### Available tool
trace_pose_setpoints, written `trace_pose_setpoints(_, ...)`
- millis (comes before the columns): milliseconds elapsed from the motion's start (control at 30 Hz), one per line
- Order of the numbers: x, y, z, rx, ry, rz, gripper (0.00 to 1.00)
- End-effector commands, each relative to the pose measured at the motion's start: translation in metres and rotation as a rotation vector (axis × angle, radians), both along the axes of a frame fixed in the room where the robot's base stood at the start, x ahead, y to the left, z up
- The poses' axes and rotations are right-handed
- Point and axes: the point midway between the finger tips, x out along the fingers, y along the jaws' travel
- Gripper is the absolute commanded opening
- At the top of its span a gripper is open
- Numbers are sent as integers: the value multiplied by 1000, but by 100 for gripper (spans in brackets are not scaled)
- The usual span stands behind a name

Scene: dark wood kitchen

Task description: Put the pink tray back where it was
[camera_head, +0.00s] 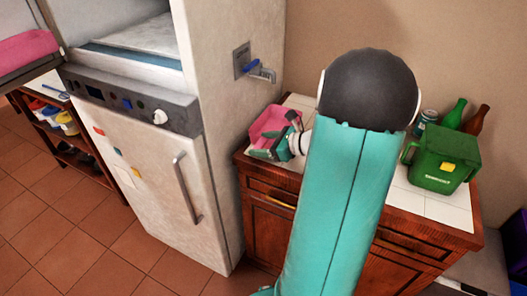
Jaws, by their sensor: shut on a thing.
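The pink tray (266,120) is at the left end of the tiled cabinet top (303,101), close to the side of the tall white appliance. My gripper (281,141) is at the tray's right side and is shut on it. My teal arm reaches up from the bottom and hides the middle of the cabinet top. I cannot tell whether the tray rests on the tiles or is held just above them. The exact contact between fingers and tray is too small to see.
A green bin (440,160) stands on the right of the cabinet top, with a green bottle (454,114), a brown bottle (475,120) and a can (427,122) behind it. The white appliance (212,120) borders the cabinet's left. Another pink item (28,47) lies at far left.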

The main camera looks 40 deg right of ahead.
Motion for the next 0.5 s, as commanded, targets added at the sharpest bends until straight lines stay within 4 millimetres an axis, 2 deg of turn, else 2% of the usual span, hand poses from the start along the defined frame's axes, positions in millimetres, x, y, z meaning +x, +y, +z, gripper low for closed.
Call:
trace_pose_setpoints(200,8,-8,-13,0,0,-2,24)
trace_pose_setpoints(400,8,-7,-41,1,0,-2,24)
trace_pose_setpoints(500,8,-7,-43,0,-1,-2,24)
